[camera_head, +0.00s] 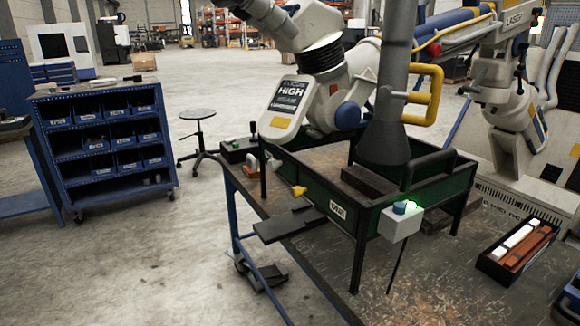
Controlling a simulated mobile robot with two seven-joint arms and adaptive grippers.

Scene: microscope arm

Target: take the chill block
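No block in view is clearly marked as the chill block. A black tray (486,266) on the right of the bench holds a white bar (512,241) and reddish-brown bars (528,248) lying side by side. A dark brown block (366,181) lies inside the green frame, beside the foot of the grey cone, which hides part of it. I cannot tell which of these is the chill block. Neither of my grippers can be made out in this view.
The green frame (325,205) stands on legs on the worn bench (440,285), with a grey switch box (400,222) at its corner. A white machine arm (325,95) and grey cone (386,135) overhang it. A stool (197,116) and blue bin rack (105,145) stand left; floor between is clear.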

